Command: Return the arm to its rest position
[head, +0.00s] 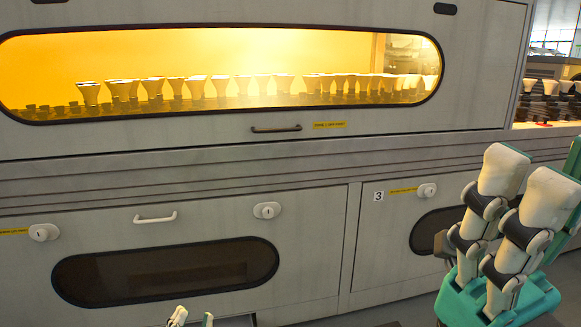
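My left gripper (193,319) shows only at the bottom edge, left of the middle. Its two pale, green-edged fingertips stand apart with a visible gap and nothing between them. It is in front of the lower cabinet door, below the dark oval window. The rest of this gripper is cut off. At the right, close to the camera, my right gripper (535,172) has teal and cream parts with dark joints and points upward. It is partly cut off by the right edge. I see no object in it, and its opening cannot be told from this angle.
A grey cabinet (310,230) fills most of the view. Its amber-lit upper window (180,60) shows a row of pale bulbs. A white handle (155,218) and white knobs stick out below. More bulbs (550,87) stand on a rack at the far right.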

